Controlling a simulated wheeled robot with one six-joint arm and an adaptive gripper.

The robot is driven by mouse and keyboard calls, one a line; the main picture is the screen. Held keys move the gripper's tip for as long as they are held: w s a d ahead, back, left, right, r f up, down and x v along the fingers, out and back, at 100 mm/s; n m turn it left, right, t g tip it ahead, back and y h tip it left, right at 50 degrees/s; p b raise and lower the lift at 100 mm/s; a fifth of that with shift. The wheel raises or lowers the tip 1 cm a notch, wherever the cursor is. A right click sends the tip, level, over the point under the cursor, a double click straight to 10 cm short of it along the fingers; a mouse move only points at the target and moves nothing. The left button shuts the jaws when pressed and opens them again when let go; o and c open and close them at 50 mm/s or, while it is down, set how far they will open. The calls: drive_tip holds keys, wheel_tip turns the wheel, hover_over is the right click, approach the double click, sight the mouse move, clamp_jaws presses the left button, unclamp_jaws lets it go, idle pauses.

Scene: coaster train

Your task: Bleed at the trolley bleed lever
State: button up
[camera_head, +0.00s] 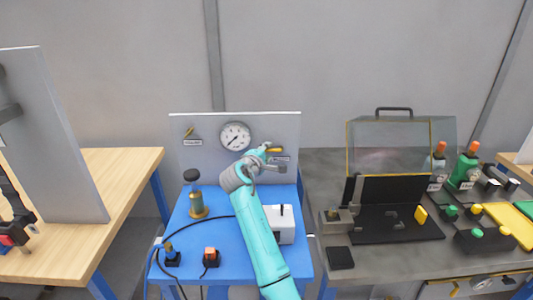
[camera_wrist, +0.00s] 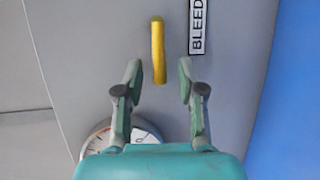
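The yellow bleed lever (camera_wrist: 158,50) shows in the wrist view on a grey panel, beside a white label (camera_wrist: 197,26) reading "BLEED". In the wrist view my gripper (camera_wrist: 158,75) is open, with one finger on each side of the lever's end; I see a gap on both sides. In the head view the lever (camera_head: 274,150) is a small yellow bar at the panel's right, and my gripper (camera_head: 268,160) is just at it, partly hiding the label. The panel (camera_head: 285,125) stands at the back of the blue trolley (camera_head: 230,262).
A round gauge (camera_head: 236,136) sits on the panel left of the lever. A grey bench (camera_head: 385,268) is right, a wooden table (camera_head: 120,185) left.

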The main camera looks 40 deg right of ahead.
clamp_jaws()
drive_tip(key=shift+r, duration=0.1)
drive_tip(key=r+m+y, duration=0.1)
drive_tip(key=m, duration=0.1)
drive_tip(key=d+r+m+y, duration=0.1)
drive_tip(key=s+r+m+y, duration=0.1)
drive_tip(key=m+y, duration=0.1)
drive_tip(key=shift+d+r+m+t, duration=0.15)
drive_tip(key=shift+d+m+t, duration=0.05)
drive_tip(key=shift+m+t, duration=0.1)
drive_tip(key=m+y, duration=0.1)
drive_tip(key=s+d+r+m+t+y, duration=0.1)
drive_tip(key=shift+d+m, duration=0.2)
drive_tip(key=shift+m, duration=0.2)
drive_tip(key=d+m+t+y, duration=0.1)
drive_tip(key=s+d+m+t+y, duration=0.1)
drive_tip(key=m, duration=0.1)
drive_tip(key=shift+s+r+m, duration=0.1)
drive_tip(key=shift+r+m, duration=0.1)
drive_tip(key=shift+m, duration=0.1)
idle(0.5)
